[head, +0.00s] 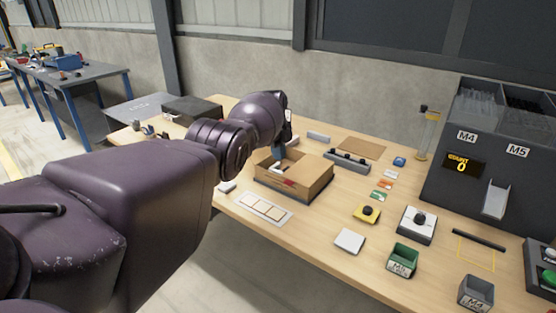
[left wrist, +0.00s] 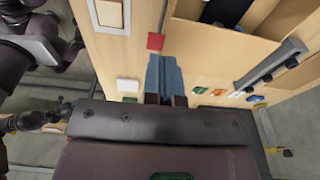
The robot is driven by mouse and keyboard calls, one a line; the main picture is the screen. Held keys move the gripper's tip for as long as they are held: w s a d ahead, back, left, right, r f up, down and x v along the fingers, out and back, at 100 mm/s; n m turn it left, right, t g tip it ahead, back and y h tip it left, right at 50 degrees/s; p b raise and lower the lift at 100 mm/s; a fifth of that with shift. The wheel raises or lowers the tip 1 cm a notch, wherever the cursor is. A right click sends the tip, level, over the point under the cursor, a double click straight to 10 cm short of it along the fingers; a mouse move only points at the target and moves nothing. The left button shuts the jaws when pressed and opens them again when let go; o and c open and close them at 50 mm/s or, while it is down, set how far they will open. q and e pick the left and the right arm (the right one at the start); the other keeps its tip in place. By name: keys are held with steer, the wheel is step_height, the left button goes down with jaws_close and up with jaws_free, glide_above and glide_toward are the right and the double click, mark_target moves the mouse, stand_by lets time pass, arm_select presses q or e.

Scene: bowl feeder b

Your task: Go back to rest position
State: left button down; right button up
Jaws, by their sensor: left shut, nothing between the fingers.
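My left arm comes in from the left in the head view and reaches over the table (head: 325,225). My left gripper (head: 284,141) points down at the far left side of the open cardboard box (head: 308,188), partly hidden behind my wrist. In the left wrist view my left gripper (left wrist: 165,75) shows blue-grey fingers close together, with nothing between them. The cardboard box also shows there (left wrist: 255,52), to the right of the fingers.
A white panel with squares (head: 264,208) lies in front of the box. A green bin (head: 403,260), a grey bin (head: 476,292) and a yellow button block (head: 367,212) stand to the right. The dark feeder machine (head: 465,200) fills the right. A dark box (head: 192,110) stands at the back left.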

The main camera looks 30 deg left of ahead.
arm_select(q)
steer(key=w+a+r+n+t+b, duration=0.1)
steer(key=w+a+r+n+b, duration=0.1)
steer(key=w+a+r+n, duration=0.3)
steer(key=w+d+r+n+t+y, duration=0.1)
steer(key=w+r+n+t+y, duration=0.5)
steer(key=r+t, duration=0.55)
steer(key=s+d+f+n+t+h, duration=0.4)
steer(key=s+d+f+h, duration=0.1)
steer(key=s+d+f, duration=1.4)
arm_select(e)
steer(key=shift+w+d+f, duration=0.1)
steer(key=shift+d+f, duration=0.05)
steer(key=shift+f, duration=0.4)
steer(key=shift+w+d+f, duration=0.1)
steer(key=shift+f, duration=0.45)
steer(key=shift+c, duration=0.8)
arm_select(q)
steer(key=s+f+n+g, duration=0.1)
steer(key=s+f, duration=0.6)
steer(key=s, duration=0.5)
steer(key=s+f+n+g, duration=0.1)
steer(key=s+f+g, duration=0.1)
steer(key=s+f, duration=0.6)
steer(key=s+f+g, duration=0.2)
steer(key=s+f, duration=0.6)
steer(key=s, duration=0.8)
steer(key=shift+s+n+y, duration=0.2)
steer(key=shift+n+y, duration=0.1)
steer(key=shift+n, duration=0.1)
